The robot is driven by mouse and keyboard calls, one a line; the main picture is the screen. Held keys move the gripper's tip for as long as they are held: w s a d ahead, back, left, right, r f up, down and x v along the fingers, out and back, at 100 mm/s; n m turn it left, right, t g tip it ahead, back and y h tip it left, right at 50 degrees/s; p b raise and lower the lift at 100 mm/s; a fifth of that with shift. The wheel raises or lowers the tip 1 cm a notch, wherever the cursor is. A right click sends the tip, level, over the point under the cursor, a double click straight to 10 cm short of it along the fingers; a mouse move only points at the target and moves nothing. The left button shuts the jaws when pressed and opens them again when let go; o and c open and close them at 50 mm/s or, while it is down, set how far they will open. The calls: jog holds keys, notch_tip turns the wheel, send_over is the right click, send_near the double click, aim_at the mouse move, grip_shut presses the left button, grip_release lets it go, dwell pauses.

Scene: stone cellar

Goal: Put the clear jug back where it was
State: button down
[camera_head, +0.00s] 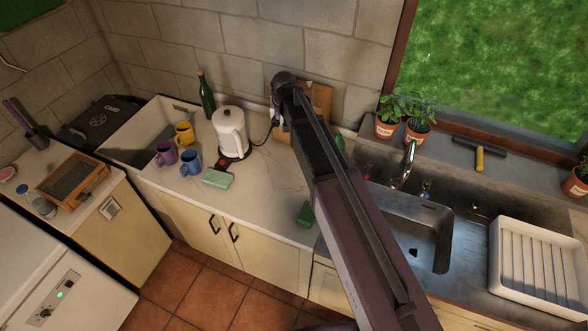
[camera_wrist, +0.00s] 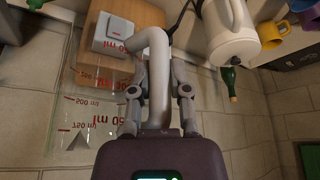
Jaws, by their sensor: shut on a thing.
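In the wrist view my gripper (camera_wrist: 158,88) is shut on the pale curved handle of the clear jug (camera_wrist: 92,108). The jug's transparent wall lies left of the fingers, with red "ml" markings on it. The wooden board and a pale box show through or behind the jug. In the head view my arm reaches up over the counter, and its wrist end (camera_head: 283,88) is in front of the board by the wall. The jug cannot be made out there, as my arm covers that area. Whether the jug touches the counter cannot be told.
The white kettle (camera_head: 230,133) stands left of my arm, with the green bottle (camera_head: 206,98) behind it. Several mugs stand further left. The wooden board (camera_head: 318,98) leans on the wall. The sink (camera_head: 415,235) is to the right. Counter is bare right of the kettle (camera_head: 270,175).

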notch_tip(320, 180, down, 24)
jog(key=b, duration=2.3)
jog(key=shift+b, duration=0.35)
jog(key=shift+f+b, duration=2)
jog(key=shift+b, duration=0.1)
jog(key=shift+f, duration=0.1)
jog(key=c, duration=0.6)
grip_release()
jog(key=p+v, duration=1.1)
jog(key=v, duration=0.1)
jog(key=shift+s+d, duration=0.1)
jog(key=shift+d, duration=0.05)
